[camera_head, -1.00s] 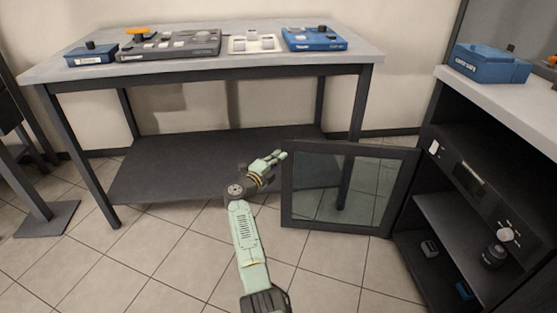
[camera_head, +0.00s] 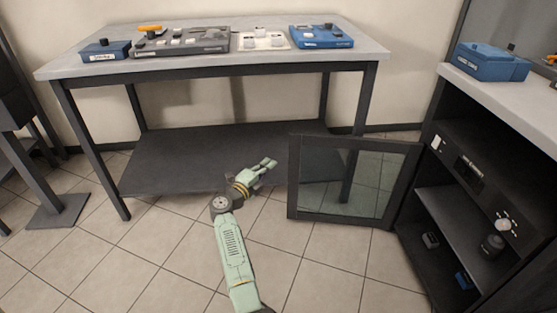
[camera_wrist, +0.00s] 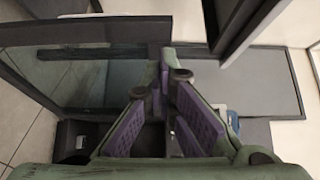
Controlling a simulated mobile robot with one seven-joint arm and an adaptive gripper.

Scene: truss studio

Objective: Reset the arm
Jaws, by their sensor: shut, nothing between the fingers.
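My gripper (camera_head: 266,165) is at the end of my pale green arm, left of the open glass door and in front of the workbench's lower shelf. It is empty. In the wrist view its green fingers with purple pads (camera_wrist: 172,72) come together at their tips, with nothing held between them. The dark-framed glass door (camera_head: 294,180) stands open, and its frame also shows in the wrist view (camera_wrist: 85,32). The gripper looks close to the door's left edge in the head view. I cannot tell the exact gap.
A workbench (camera_head: 215,68) with several control boxes and a low dark shelf (camera_head: 200,155) stands ahead. A dark cabinet (camera_head: 445,195) at right holds small items on its shelves and a blue box (camera_head: 490,62) on top. Tiled floor at the lower left is clear.

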